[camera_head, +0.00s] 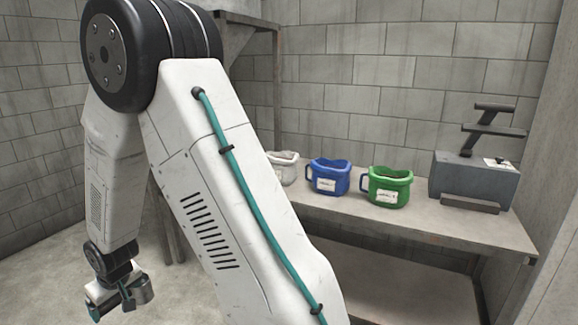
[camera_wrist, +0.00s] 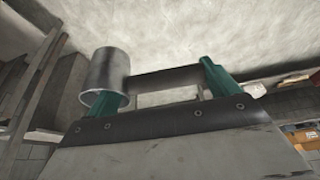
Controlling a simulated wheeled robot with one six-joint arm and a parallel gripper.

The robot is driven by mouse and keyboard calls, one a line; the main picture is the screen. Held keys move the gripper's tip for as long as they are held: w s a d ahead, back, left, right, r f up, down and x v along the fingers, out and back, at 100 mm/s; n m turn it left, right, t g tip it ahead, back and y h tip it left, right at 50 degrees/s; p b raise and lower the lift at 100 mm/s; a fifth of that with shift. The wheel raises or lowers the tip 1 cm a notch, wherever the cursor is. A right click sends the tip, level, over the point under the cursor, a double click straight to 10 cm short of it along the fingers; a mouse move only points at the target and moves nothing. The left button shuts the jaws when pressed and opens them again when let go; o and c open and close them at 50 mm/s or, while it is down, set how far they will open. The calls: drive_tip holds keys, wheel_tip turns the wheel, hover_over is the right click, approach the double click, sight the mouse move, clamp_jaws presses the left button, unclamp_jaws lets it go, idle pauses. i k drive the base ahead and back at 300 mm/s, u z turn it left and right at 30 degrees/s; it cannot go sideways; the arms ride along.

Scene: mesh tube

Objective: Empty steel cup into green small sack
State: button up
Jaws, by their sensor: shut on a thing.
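The steel cup (camera_head: 141,289) is a small grey metal cylinder at the lower left of the head view, held well away from the bench. It also shows in the wrist view (camera_wrist: 112,68), at the left teal finger. My gripper (camera_head: 118,292) is shut on the cup; in the wrist view its teal fingers (camera_wrist: 162,90) stand apart with a dark bar, perhaps the cup's handle, between them. The cup's contents are not visible. The green small sack (camera_head: 389,187) stands upright on the bench, open at the top, with a white label and a side loop.
A blue sack (camera_head: 328,178) and a whitish sack (camera_head: 287,169), partly hidden by my arm, stand left of the green one on the bench (camera_head: 430,225). A grey machine (camera_head: 473,182) stands right of it. The bench front is clear.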

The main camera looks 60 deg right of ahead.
sight(388, 188)
drive_tip(key=z, duration=2.8)
